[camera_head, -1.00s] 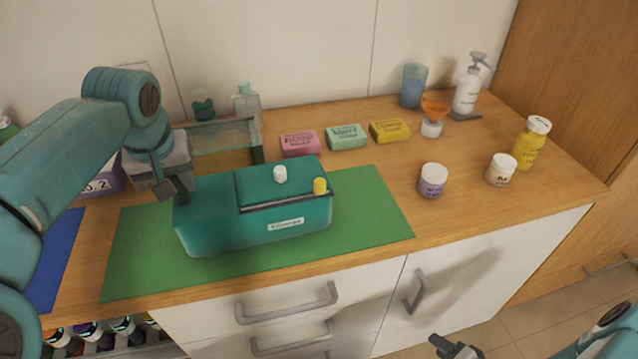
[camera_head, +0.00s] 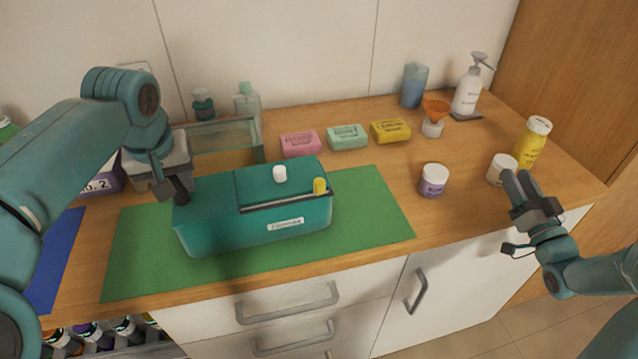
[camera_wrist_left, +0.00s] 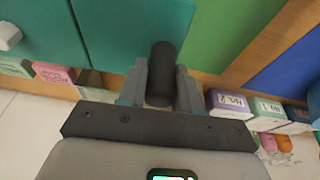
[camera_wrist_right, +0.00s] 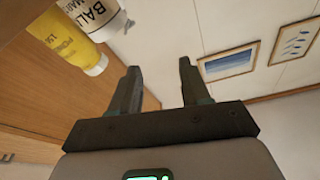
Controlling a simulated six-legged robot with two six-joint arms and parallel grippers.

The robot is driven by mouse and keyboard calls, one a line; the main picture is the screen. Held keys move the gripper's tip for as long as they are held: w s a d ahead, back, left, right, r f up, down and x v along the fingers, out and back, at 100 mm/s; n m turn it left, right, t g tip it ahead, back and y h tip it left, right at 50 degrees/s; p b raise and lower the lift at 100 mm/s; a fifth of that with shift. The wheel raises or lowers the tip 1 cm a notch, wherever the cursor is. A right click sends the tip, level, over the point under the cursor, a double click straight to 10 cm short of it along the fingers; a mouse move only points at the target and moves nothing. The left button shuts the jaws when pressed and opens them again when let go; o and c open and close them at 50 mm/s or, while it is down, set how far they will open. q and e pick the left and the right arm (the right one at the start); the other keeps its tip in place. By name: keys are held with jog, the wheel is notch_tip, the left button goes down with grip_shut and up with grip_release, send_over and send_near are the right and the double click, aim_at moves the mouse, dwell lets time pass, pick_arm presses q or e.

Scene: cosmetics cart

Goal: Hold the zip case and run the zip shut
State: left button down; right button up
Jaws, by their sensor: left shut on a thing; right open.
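The teal zip case (camera_head: 210,228) lies on a green mat (camera_head: 375,215), with a pale label on its front. A dark zip line (camera_head: 285,201) runs along its top near the right end. A yellow knob (camera_head: 320,186) stands at that line's right end, and a white knob (camera_head: 280,174) sits on the lid. My left gripper (camera_head: 180,192) is at the case's left end, shut on a black post (camera_wrist_left: 160,72) there. My right gripper (camera_head: 517,179) is open and empty, right of the case near the counter's right front; its empty fingers show in the right wrist view (camera_wrist_right: 158,75).
A white jar (camera_head: 500,169) appears close behind my right gripper, with a yellow bottle (camera_head: 533,142) beyond. A purple-labelled jar (camera_head: 433,181) stands between the case and that gripper. Pink (camera_head: 300,144), mint (camera_head: 347,137) and yellow (camera_head: 390,131) boxes lie behind the case.

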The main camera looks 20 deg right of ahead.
jog(key=w+a+r+n+y, duration=0.1)
jog(key=a+r+n+y, duration=0.25)
jog(key=a, duration=0.45)
jog(key=w+a+r+n+y, duration=0.1)
jog(key=a+r+n+y, duration=0.2)
jog(key=a+n+y, duration=0.35)
jog(key=g+y, duration=0.2)
jog(key=g, duration=0.4)
send_near(325, 187)
jog(key=shift+n, duration=0.4)
jog(key=x, duration=1.1)
jog(key=shift+s, duration=0.1)
grip_shut()
